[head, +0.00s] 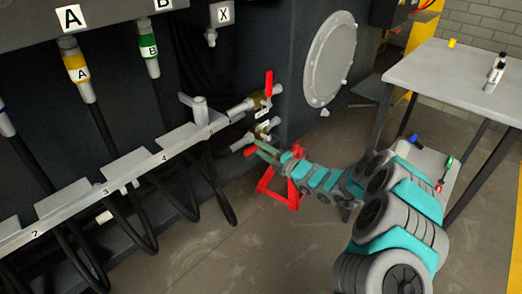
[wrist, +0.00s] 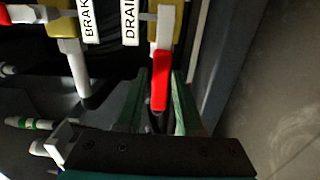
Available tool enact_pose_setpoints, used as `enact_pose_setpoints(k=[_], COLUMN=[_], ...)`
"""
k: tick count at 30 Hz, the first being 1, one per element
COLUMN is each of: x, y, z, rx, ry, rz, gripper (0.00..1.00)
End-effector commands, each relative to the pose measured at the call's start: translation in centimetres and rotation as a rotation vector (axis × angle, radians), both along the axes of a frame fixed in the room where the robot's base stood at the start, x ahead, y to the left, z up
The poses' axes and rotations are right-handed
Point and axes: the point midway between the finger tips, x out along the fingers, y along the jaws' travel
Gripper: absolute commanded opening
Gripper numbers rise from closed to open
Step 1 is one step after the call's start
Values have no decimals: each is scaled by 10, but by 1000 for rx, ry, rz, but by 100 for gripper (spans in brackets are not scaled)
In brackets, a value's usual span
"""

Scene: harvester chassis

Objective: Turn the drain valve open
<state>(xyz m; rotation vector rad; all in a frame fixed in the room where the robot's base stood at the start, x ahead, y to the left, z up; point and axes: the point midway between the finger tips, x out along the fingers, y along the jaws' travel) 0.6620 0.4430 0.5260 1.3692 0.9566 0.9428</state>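The drain valve (wrist: 166,28) has a brass body and a red lever, with a white DRAIN label (wrist: 130,22) beside it. In the wrist view its red lever (wrist: 160,80) points down the picture, between the two green fingers of my gripper (wrist: 160,100). Narrow gaps show between lever and fingers, so my gripper looks open around it. In the head view my gripper (head: 263,149) is at the lower brass valve (head: 262,128), whose red lever end (head: 250,150) shows by the fingers.
A second valve with an upright red lever (head: 268,83) sits just above; its label (wrist: 88,20) reads BRAK, cut off. A red stand (head: 275,185) is below my arm. A numbered rail with hoses (head: 130,170) runs left. A grey table (head: 460,75) stands right. Open floor lies in front.

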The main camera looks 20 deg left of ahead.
Motion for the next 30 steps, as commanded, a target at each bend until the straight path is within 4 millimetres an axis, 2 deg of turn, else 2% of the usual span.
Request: enact_pose_setpoints(k=[1,6,14,30], x=[0,0,-1,-23], y=[0,0,-2,-67], z=[0,0,-1,-1], rx=[0,-1,-1,0], ry=[0,-1,-1,-1], rz=[0,1,1,-1], gripper=[43,59,59,59])
